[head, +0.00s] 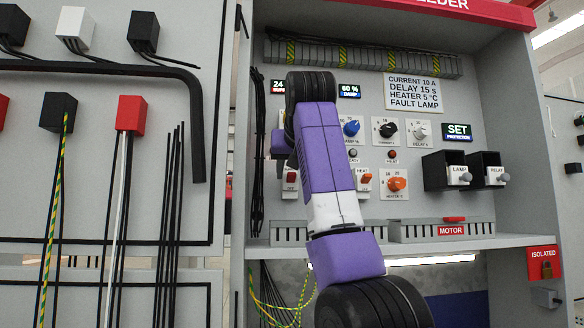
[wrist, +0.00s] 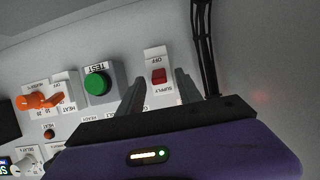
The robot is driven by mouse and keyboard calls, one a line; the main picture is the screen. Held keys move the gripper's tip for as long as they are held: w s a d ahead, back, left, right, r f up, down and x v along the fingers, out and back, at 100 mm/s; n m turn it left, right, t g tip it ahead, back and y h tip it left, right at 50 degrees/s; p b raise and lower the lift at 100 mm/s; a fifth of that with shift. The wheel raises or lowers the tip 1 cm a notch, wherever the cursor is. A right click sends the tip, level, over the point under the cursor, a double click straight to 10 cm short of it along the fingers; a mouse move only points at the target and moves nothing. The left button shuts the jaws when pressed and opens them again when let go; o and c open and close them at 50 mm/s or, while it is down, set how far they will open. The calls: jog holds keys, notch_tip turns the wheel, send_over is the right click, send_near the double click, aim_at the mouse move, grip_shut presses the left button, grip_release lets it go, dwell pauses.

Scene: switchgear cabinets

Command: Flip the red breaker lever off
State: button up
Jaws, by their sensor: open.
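A red lever (wrist: 159,76) sits on a white plate marked SUPPLY and OFF in the wrist view, where the lettering is upside down. My gripper (wrist: 161,84) is open, with one dark finger on each side of this lever. I cannot tell whether either finger touches it. In the head view a small red lever (head: 291,177) shows on a white plate just left of my arm. My gripper is mostly hidden there behind my purple arm.
A green TEST button (wrist: 97,84) stands beside the left finger in the wrist view, with an orange knob (wrist: 35,102) farther left. Black cables (wrist: 205,50) run on the right. A HEAT switch (head: 365,178) and a red MOTOR handle (head: 454,219) are right of my arm.

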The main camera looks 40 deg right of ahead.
jog(key=shift+w+d+f, duration=0.1)
jog(key=shift+w+d, duration=0.05)
jog(key=shift+c, duration=0.4)
grip_shut()
